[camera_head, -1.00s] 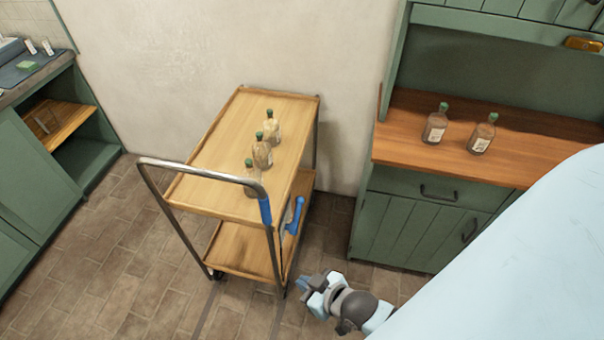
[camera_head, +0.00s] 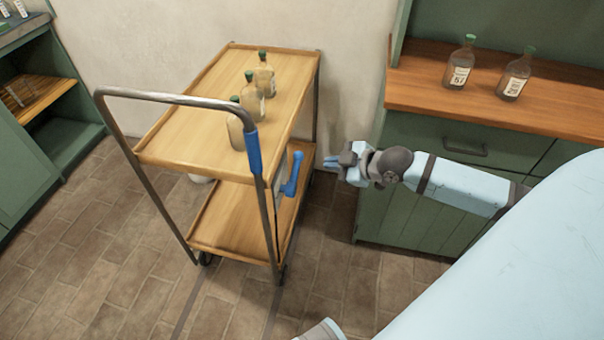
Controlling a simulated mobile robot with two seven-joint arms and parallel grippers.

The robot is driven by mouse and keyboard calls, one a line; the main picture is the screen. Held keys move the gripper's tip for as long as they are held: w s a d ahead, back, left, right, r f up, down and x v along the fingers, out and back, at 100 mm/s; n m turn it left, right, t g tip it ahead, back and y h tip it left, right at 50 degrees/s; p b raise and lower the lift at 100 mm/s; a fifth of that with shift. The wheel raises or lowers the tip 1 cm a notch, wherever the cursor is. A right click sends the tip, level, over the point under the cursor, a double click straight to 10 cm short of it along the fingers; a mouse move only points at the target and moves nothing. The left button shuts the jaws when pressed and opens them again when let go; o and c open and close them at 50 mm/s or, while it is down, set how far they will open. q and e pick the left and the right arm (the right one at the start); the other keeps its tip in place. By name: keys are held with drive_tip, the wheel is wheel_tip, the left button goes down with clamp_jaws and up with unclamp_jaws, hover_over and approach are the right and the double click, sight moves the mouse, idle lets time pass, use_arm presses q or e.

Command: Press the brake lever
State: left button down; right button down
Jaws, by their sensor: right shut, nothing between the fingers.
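The trolley (camera_head: 185,160) has two wooden shelves, a grey metal push handle and a blue grip sleeve (camera_head: 254,152) on the handle's right post. A blue lever (camera_head: 293,174), which I take for the brake lever, is mounted on the trolley's right side below the top shelf. It stands upright and slightly tilted. My right gripper (camera_head: 328,162) is shut and empty. It is to the right of the lever, with its blue fingertips pointing left towards it and a small gap showing between them. My left gripper is not in view.
Several glass bottles with green caps (camera_head: 264,78) stand on the trolley's top shelf. A green cabinet (camera_head: 405,170) with a wooden counter and two bottles stands at the right, behind my right arm. A green counter (camera_head: 35,165) is at the left. The brick floor in front is clear.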

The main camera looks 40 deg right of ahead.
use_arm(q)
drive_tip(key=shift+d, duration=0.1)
use_arm(e)
drive_tip(key=shift+w+d+r, duration=0.15)
drive_tip(key=shift+d, duration=0.05)
drive_tip(key=b, duration=0.2)
hover_over(292, 174)
drive_tip(key=s+d, duration=0.2)
drive_tip(key=s, duration=0.1)
wheel_tip(292, 174, down, 5)
use_arm(q)
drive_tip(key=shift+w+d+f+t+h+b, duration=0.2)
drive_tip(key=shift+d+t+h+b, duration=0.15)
drive_tip(key=shift+b, duration=0.35)
use_arm(e)
drive_tip(key=f, duration=0.1)
drive_tip(key=w+f, duration=0.1)
drive_tip(key=f, duration=0.1)
drive_tip(key=shift+w+d+f, duration=0.2)
drive_tip(key=shift+w+d, duration=0.1)
drive_tip(key=shift+w, duration=0.1)
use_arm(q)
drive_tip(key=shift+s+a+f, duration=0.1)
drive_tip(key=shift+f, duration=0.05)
